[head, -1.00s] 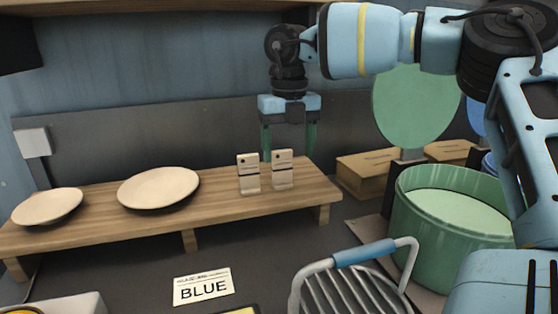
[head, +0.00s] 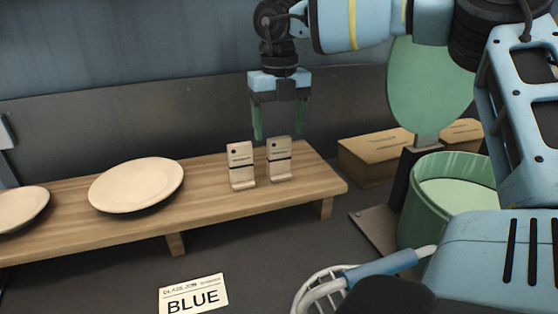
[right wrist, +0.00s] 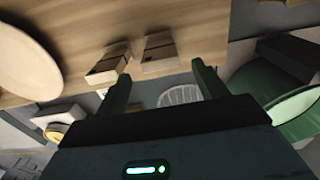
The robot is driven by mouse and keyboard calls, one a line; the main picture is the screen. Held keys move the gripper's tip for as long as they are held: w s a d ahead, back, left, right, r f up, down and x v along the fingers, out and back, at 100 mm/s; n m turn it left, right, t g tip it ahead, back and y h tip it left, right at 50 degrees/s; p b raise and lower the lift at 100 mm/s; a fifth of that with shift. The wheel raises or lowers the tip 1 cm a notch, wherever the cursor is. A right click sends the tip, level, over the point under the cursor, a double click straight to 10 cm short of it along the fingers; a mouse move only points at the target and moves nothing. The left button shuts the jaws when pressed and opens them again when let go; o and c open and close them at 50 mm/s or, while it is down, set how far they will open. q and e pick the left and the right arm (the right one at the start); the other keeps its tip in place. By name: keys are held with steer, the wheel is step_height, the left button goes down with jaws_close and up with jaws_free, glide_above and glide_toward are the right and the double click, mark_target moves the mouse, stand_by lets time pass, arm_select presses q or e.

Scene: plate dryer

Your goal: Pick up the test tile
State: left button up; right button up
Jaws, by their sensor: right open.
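Two pale, upright, tile-like pieces with dark marks stand side by side on a wooden shelf. They are the left piece (head: 240,166) and the right piece (head: 279,168); I cannot tell which is the test tile. My right gripper (head: 280,136) is open and empty, pointing down just behind and above the right piece. In the right wrist view, the right piece (right wrist: 160,52) lies ahead between the green fingers (right wrist: 161,72). The left piece (right wrist: 108,64) is just beyond the left finger. My left gripper is not in view.
The wooden shelf (head: 210,214) also holds a large plate (head: 137,185) and a second plate (head: 20,207) at the left. A BLUE card (head: 194,295) lies in front. A green bin (head: 450,190), a round green panel (head: 428,95) and cardboard boxes (head: 372,152) stand at the right.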

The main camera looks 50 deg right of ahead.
mark_target(279, 138)
steer(key=shift+w+d+f+p, duration=0.1)
steer(key=shift+f+p, duration=0.05)
steer(key=shift+f, duration=1.35)
steer(key=shift+w+d+f+p, duration=0.1)
steer(key=shift+f+p, duration=0.05)
steer(key=shift+f, duration=1.35)
steer(key=c, duration=1.1)
steer(key=shift+r, duration=0.1)
steer(key=shift+r, duration=0.45)
steer(key=r, duration=0.2)
steer(key=shift+s+r, duration=0.3)
steer(key=shift+s, duration=0.05)
steer(key=s, duration=0.5)
steer(key=s+r, duration=0.1)
steer(key=s, duration=0.4)
steer(key=s+b, duration=0.1)
steer(key=s, duration=0.4)
steer(key=shift+s+d+r, duration=0.1)
steer(key=shift+s+r, duration=0.05)
steer(key=shift+s, duration=0.05)
